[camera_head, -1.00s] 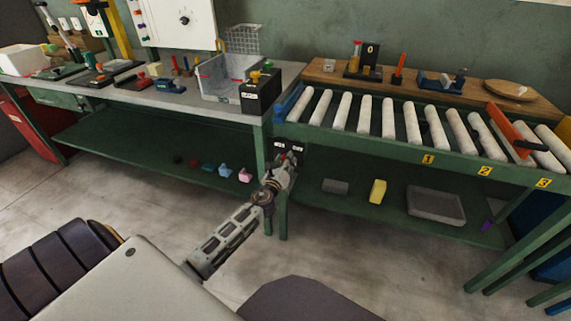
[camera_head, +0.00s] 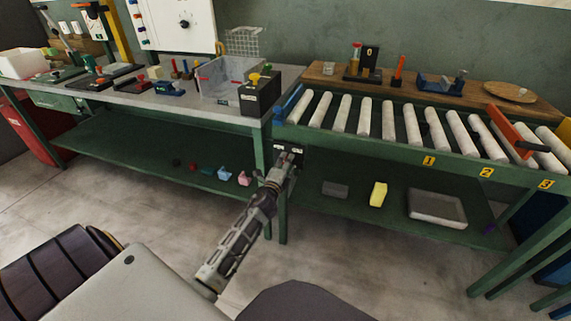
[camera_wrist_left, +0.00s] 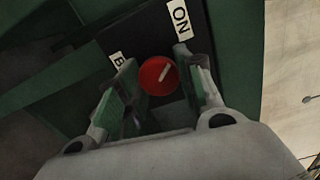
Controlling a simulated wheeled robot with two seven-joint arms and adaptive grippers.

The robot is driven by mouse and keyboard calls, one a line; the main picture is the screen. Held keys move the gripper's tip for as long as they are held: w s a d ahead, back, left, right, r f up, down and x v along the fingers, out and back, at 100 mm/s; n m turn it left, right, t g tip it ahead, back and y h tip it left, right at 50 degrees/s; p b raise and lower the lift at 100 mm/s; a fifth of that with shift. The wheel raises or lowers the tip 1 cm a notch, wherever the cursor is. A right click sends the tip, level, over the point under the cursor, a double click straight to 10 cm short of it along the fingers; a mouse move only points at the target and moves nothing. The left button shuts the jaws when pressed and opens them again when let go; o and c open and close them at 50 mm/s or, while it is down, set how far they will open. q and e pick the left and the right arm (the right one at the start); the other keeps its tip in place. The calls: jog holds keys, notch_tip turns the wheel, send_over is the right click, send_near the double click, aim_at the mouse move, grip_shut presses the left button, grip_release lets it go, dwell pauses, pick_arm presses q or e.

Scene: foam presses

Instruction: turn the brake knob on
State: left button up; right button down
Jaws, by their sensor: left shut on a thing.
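The knob sits on a black panel (camera_head: 299,159) fixed at the post between bench and conveyor. My left gripper (camera_head: 285,162) is at the panel, its fingers (camera_wrist_left: 155,72) shut on the knob from both sides. The knob is hidden in the head view. My right gripper is not in view.
The roller conveyor (camera_head: 385,117) is right of the panel and a grey workbench (camera_head: 215,107) with a clear bin (camera_head: 220,80) is left. Lower green shelves hold a yellow block (camera_head: 378,194) and a grey tray (camera_head: 437,208). The floor in front is clear.

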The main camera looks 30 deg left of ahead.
pick_arm(q)
jog(key=shift+n, duration=0.6)
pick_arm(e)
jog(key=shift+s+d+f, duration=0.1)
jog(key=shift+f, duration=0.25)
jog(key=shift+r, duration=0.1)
pick_arm(q)
jog(key=o, duration=1)
jog(key=shift+o, duration=0.2)
jog(key=shift+s, duration=0.2)
jog(key=v, duration=1.1)
jog(key=shift+s, duration=0.3)
jog(key=shift+f, duration=0.1)
